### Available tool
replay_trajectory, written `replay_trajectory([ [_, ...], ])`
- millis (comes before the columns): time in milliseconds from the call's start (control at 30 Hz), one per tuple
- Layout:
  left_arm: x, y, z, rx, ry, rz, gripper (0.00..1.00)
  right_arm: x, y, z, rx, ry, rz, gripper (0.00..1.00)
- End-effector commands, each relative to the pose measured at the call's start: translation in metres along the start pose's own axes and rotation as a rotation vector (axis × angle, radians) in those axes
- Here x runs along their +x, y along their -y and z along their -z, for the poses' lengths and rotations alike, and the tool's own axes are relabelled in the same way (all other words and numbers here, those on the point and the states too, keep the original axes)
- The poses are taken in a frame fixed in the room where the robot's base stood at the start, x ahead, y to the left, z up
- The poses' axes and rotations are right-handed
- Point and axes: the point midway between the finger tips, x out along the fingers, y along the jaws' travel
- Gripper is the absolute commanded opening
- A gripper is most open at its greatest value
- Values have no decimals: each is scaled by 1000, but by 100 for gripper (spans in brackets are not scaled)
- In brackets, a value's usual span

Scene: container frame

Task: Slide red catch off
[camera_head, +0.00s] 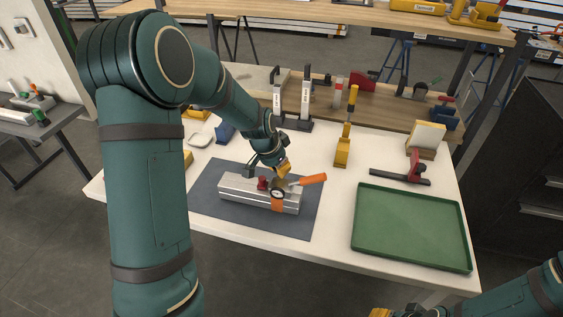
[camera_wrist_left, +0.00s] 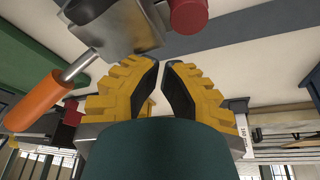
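A silver metal block (camera_head: 238,191) lies on a dark grey mat on the white table. The red catch (camera_head: 262,184) sits on its top, left of a round metal part (camera_head: 278,190). An orange handle (camera_head: 312,179) sticks out to the right of that part. In the left wrist view, a red cylinder (camera_wrist_left: 188,14), probably the catch, is at the top edge, with the orange handle (camera_wrist_left: 38,103) at left. My left gripper (camera_head: 284,169) is above and behind the block; its yellow fingers (camera_wrist_left: 162,65) have a narrow, empty gap. My right gripper (camera_head: 380,312) is mostly cut off at the bottom edge.
A green tray (camera_head: 365,238) lies at the right. A yellow-handled tool (camera_head: 343,150), a red and black clamp (camera_head: 400,178) and a block on a wooden stand (camera_head: 427,137) are behind it. Upright tools (camera_head: 305,100) stand behind my left gripper. The table between mat and tray is clear.

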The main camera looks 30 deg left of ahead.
Motion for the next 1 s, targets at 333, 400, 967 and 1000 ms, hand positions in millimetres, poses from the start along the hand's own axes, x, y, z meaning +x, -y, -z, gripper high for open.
replay_trajectory([
  [333,-7,0,-20,0,1,0,0,2,-1,0,0,-1,0,47],
  [400,-7,0,-20,0,1,0,0,2,-1,0,0,-1,0,47],
  [967,-12,9,-33,0,2,0,0,10,-4,1,-1,-5,0,47],
  [1000,-12,9,-33,0,2,-1,0,10,-4,1,-1,-5,0,47],
])
